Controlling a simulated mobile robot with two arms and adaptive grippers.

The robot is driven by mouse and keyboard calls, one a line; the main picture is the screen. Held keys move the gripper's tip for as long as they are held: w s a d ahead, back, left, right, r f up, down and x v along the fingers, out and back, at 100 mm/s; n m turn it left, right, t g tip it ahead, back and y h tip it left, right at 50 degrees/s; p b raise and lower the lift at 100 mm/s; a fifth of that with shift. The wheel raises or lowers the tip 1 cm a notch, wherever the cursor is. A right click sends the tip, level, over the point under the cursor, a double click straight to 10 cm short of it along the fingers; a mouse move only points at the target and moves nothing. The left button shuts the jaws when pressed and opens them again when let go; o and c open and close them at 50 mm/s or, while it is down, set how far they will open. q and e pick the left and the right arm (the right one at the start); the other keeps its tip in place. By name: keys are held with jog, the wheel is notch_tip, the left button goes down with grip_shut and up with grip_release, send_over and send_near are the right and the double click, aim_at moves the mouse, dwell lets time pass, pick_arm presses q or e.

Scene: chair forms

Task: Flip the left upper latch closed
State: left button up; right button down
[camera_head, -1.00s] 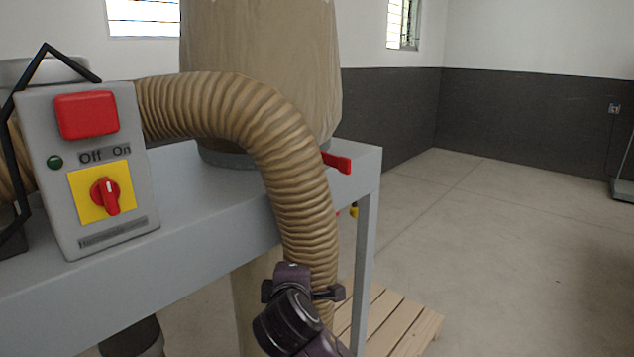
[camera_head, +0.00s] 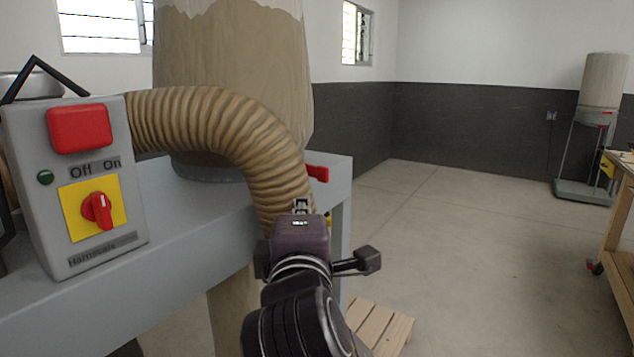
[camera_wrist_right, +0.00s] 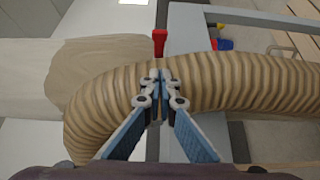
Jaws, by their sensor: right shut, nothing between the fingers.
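A red latch (camera_head: 317,173) sticks out at the rim of the dust collector, beside the bag (camera_head: 232,50) and just right of the ribbed tan hose (camera_head: 225,120). It also shows in the right wrist view (camera_wrist_right: 159,42), beyond the hose. My right gripper (camera_head: 302,204) is in front of the hose, below the latch and apart from it. In the right wrist view its fingertips (camera_wrist_right: 160,76) meet, with nothing between them, over the hose. Whether they touch the hose cannot be told. My left gripper is in neither view.
A grey control box (camera_head: 75,185) with a red button and yellow switch stands at the left on the grey frame (camera_head: 180,250). A wooden pallet (camera_head: 380,325) lies on the floor below. The floor on the right is open, with a workbench (camera_head: 622,215) at the far right.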

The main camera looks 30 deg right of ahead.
jog(key=p, duration=0.9)
send_near(317, 176)
jog(key=w+a+x, duration=0.1)
jog(key=x, duration=0.4)
jog(key=shift+s+d+r, duration=0.15)
jog(key=shift+s+d, duration=0.1)
jog(key=shift+d, duration=0.55)
jog(key=shift+w+a, duration=0.1)
jog(key=shift+w, duration=0.05)
